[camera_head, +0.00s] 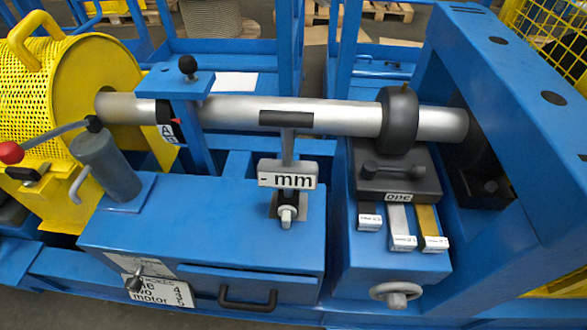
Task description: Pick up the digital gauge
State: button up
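The digital gauge (287,174) is a small grey unit whose light face reads "- mm". It stands near the middle of the picture, at the back right of the blue box (200,225). A grey stem rises from it to a black patch (286,118) on the horizontal metal shaft (340,115); whether it touches the shaft I cannot tell. A pale knob (287,214) on a dark block sits just below the gauge. My gripper is not in this view.
A yellow perforated guard (50,90) covers the shaft's left end. A black block with a handle (397,172) stands right of the gauge. A large blue frame (510,110) closes off the right.

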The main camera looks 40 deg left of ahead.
aim_at(289, 175)
jog(key=i+l+u, duration=0.15)
jog(key=u, duration=0.3)
jog(key=l+u, duration=0.5)
jog(key=i+l, duration=0.15)
jog(key=l, duration=0.25)
jog(key=i+l+u, duration=0.15)
jog(key=l, duration=0.25)
jog(key=i+l, duration=0.15)
jog(key=l, duration=0.25)
jog(key=i+l+u, duration=0.1)
jog(key=l, duration=0.35)
jog(key=i, duration=0.2)
